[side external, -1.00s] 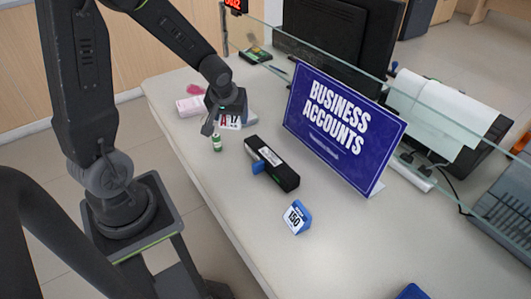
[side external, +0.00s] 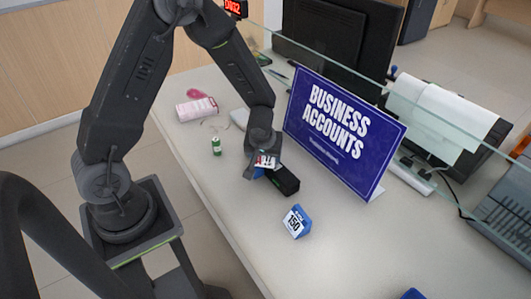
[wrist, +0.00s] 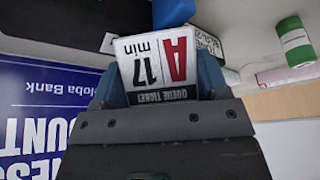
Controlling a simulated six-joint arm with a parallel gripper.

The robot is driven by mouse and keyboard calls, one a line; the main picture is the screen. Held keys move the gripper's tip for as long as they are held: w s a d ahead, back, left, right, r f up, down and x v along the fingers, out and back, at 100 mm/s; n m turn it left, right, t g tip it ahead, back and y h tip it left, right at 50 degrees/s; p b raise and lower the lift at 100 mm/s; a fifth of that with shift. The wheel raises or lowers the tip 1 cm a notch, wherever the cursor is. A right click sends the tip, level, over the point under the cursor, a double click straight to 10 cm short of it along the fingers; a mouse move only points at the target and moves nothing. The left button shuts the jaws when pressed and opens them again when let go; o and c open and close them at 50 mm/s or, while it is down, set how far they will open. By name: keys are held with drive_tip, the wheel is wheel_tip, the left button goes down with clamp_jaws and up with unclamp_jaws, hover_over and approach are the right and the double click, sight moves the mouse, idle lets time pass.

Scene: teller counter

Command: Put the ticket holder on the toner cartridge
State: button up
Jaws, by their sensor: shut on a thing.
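The ticket holder (side external: 265,161) is a small white card stand with a red "A" and a black "17 min". It also shows large in the wrist view (wrist: 153,62), upside down, between my two fingers. My gripper (side external: 262,155) is shut on it, over the near-left part of the toner cartridge. The toner cartridge (side external: 285,182) is a long black box with a blue tab; its left part is hidden by my gripper. In the wrist view the cartridge (wrist: 75,20) lies behind the ticket holder. I cannot tell whether the two touch.
A blue "Business Accounts" sign (side external: 340,132) stands just behind the cartridge. A blue "150" stand (side external: 297,221) is in front.

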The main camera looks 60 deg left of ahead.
drive_tip(key=shift+f, duration=0.2)
drive_tip(key=o, duration=0.9)
drive_tip(key=shift+r, duration=0.15)
drive_tip(key=s+d+r+m, duration=0.1)
drive_tip(key=s+d+r, duration=0.15)
drive_tip(key=r, duration=0.45)
drive_tip(key=s+d+r+m+t+h, duration=0.1)
drive_tip(key=s+r+m, duration=0.1)
drive_tip(key=s+r, duration=0.35)
drive_tip(key=s+d+r+m, duration=0.1)
drive_tip(key=s+d+r, duration=0.1)
drive_tip(key=r, duration=0.7)
drive_tip(key=s+d+r+m, duration=0.1)
drive_tip(key=s, duration=0.2)
drive_tip(key=s+d+r+m+t+h, duration=0.1)
drive_tip(key=s+r+m, duration=0.1)
drive_tip(key=s+d+r+m+h, duration=0.1)
drive_tip(key=s+d+r+m, duration=0.1)
drive_tip(key=s, duration=0.1)
drive_tip(key=shift+s, duration=0.35)
